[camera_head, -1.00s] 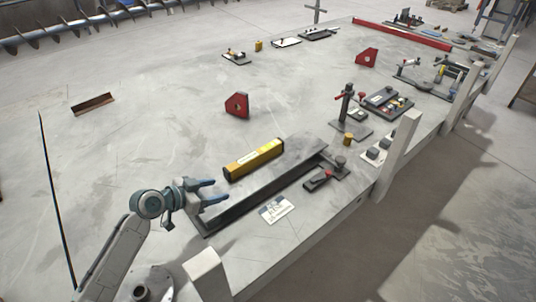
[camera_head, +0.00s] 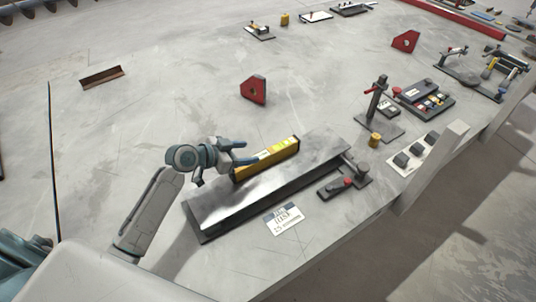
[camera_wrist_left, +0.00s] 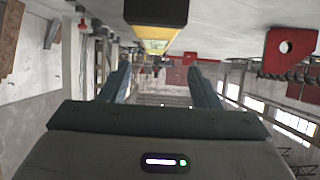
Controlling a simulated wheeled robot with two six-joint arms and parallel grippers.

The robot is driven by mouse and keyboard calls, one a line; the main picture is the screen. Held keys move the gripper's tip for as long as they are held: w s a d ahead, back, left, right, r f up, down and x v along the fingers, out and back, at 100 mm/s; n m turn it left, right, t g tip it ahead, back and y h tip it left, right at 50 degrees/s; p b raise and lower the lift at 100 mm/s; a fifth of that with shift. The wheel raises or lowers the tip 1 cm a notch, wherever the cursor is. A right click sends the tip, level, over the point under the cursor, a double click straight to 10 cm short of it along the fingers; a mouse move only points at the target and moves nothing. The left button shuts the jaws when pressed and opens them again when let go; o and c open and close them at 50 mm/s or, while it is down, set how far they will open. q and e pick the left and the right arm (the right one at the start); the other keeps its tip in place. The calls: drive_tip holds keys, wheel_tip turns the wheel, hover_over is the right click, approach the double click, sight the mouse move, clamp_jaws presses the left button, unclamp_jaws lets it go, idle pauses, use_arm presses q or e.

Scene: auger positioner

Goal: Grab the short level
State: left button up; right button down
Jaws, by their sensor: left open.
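The short level is a yellow bar with dark ends (camera_head: 268,158), lying on the grey table beside a long steel angle piece. My left gripper (camera_head: 246,154) is open, with its blue fingers at the level's near left end; the head view does not settle whether they touch it. Nothing is between the fingers that I can make out. My right gripper is not in view.
The steel angle (camera_head: 225,198) lies just in front of the level. A red magnet block (camera_head: 253,89) stands behind it. A toggle clamp (camera_head: 340,186) and a white label card (camera_head: 283,219) lie toward the front edge. The table left of the level is mostly clear.

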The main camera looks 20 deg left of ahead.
sight(266, 152)
use_arm(q)
drive_tip(key=shift+w+d+f+b, duration=0.4)
drive_tip(key=shift+w+d, duration=0.1)
drive_tip(key=shift+d, duration=0.2)
drive_tip(key=x, duration=0.2)
drive_tip(key=b+x, duration=0.1)
drive_tip(key=x, duration=0.2)
drive_tip(key=shift+s+f+b, duration=0.15)
drive_tip(key=shift+f+b, duration=0.15)
drive_tip(key=shift+f, duration=0.05)
drive_tip(key=shift+w+d+f, duration=0.15)
drive_tip(key=shift+w+d, duration=0.25)
drive_tip(key=shift+w, duration=0.05)
clamp_jaws()
